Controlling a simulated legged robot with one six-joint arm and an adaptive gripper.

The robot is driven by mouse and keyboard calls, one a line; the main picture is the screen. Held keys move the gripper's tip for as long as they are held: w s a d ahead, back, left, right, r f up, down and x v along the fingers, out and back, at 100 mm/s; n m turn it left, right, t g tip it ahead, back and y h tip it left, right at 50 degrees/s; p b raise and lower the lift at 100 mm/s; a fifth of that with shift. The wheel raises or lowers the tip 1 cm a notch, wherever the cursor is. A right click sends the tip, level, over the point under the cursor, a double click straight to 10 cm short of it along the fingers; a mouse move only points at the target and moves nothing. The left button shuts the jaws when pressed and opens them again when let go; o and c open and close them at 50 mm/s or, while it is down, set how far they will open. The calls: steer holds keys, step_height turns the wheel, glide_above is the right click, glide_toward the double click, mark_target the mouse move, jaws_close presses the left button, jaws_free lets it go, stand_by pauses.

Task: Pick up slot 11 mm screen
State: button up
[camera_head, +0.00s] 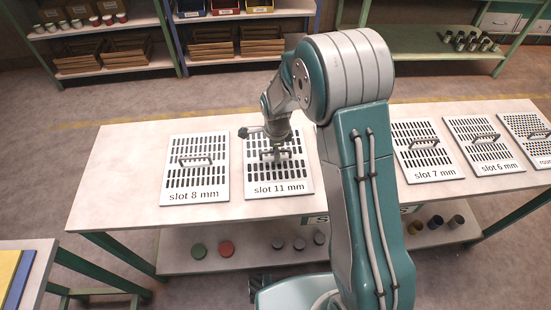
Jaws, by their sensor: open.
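The slot 11 mm screen (278,189) is a white plate with dark slots, a handle in its middle and its label along the front edge. It lies flat on the table, left of my arm. My gripper (275,155) is over the middle of this screen, at its handle (268,154), and is open. The wrist and fingers partly hide the handle and the slots at the back. I cannot tell whether the fingers touch the handle.
The slot 8 mm screen (195,169) lies close on the left. Right of my arm lie the slot 7 mm screen (425,151), the slot 6 mm screen (484,145) and a round-hole screen (528,138). The table (120,185) is bare at its left end. Coloured cylinders stand on its lower shelf (180,255).

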steer(key=c, duration=0.7)
steer(key=shift+a, duration=0.25)
jaws_close()
steer(key=shift+d, duration=0.1)
